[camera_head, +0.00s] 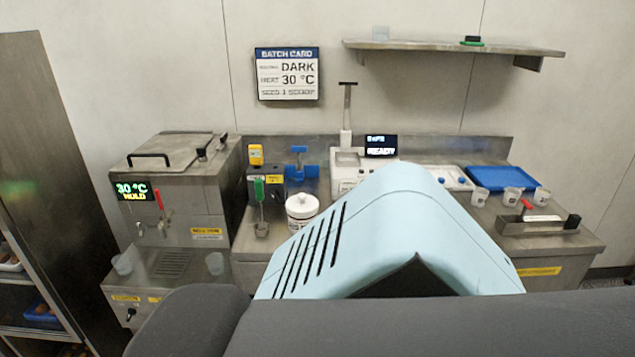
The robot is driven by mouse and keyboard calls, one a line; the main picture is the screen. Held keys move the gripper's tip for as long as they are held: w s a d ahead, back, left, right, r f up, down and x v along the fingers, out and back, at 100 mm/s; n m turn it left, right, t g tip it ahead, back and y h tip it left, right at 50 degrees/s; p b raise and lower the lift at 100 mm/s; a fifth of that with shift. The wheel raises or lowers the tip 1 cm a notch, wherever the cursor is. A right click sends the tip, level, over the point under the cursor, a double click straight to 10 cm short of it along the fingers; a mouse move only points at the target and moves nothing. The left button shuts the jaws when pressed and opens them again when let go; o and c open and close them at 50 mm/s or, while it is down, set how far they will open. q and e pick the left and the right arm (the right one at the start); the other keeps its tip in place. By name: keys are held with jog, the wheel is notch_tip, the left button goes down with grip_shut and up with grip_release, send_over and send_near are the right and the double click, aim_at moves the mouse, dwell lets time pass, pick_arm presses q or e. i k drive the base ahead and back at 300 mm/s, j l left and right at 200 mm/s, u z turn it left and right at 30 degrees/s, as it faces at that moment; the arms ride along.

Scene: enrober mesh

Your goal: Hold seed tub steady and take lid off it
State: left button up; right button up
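A white tub with a rounded lid and a dark label (301,210), which looks like the seed tub, stands upright on the steel counter (250,243) left of centre. Its lid (301,199) appears seated on top. The lower right of the tub is close to or partly behind a large light-blue part of my own body in the foreground. Neither of my grippers can be seen in this view.
Left stands a steel melting machine (205,200) showing 30 °C. Behind the tub are a blue clamp-like device (300,170) and a white instrument (345,180). Right are a blue tray (503,180), several white cups (512,197) and a steel fixture (535,222). A shelf (450,46) hangs above.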

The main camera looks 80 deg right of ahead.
aim_at(296, 224)
jog(key=z, duration=2.45)
